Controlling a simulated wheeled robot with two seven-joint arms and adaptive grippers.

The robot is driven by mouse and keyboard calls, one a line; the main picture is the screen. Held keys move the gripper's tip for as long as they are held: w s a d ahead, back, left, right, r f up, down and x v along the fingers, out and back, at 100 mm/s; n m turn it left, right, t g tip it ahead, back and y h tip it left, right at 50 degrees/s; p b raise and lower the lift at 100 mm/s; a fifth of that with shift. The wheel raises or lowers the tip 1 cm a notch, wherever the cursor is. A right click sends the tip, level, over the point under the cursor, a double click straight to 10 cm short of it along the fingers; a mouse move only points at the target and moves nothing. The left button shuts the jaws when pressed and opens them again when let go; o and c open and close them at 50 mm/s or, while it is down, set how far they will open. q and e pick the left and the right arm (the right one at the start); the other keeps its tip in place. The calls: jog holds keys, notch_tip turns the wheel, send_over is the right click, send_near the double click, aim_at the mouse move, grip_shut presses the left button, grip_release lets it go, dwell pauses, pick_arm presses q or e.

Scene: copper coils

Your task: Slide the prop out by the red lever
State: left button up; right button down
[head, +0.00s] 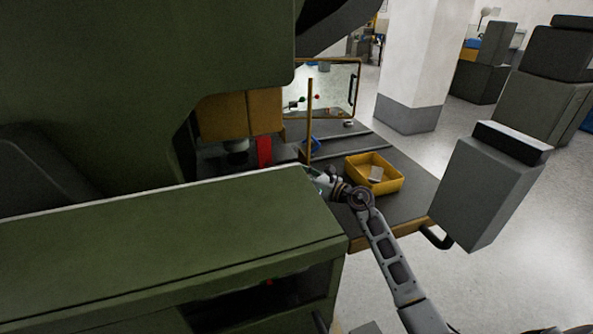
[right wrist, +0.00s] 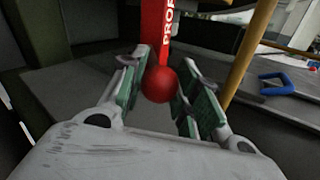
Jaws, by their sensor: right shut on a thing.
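The red lever shows in the right wrist view as a red ball knob (right wrist: 159,84) in front of an upright red bar (right wrist: 167,30) with the letters "PROP" on it. My right gripper (right wrist: 157,92) is shut on the red knob, with green-padded fingers on both sides of it. In the head view, my right gripper (head: 322,178) is at the right end of the green machine body, and the knob is hidden there. A red strip (head: 264,151) hangs below a yellow block in the machine opening. My left gripper is not in view.
A grey work surface (head: 405,203) holds a yellow bin (head: 390,184) with a pale item inside. A thin yellow post (head: 309,120) stands close to my right gripper. A blue handle-shaped item (right wrist: 277,84) lies beyond it. A grey box (head: 485,195) stands at the right.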

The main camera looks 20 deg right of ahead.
jog(key=shift+s, duration=0.85)
jog(key=shift+f, duration=0.15)
jog(key=c, duration=1.4)
grip_release()
jog(key=shift+c, duration=0.2)
jog(key=o, duration=0.4)
jog(key=shift+s+d, duration=0.1)
jog(key=shift+s, duration=0.15)
jog(key=shift+w, duration=0.1)
jog(key=v, duration=1.2)
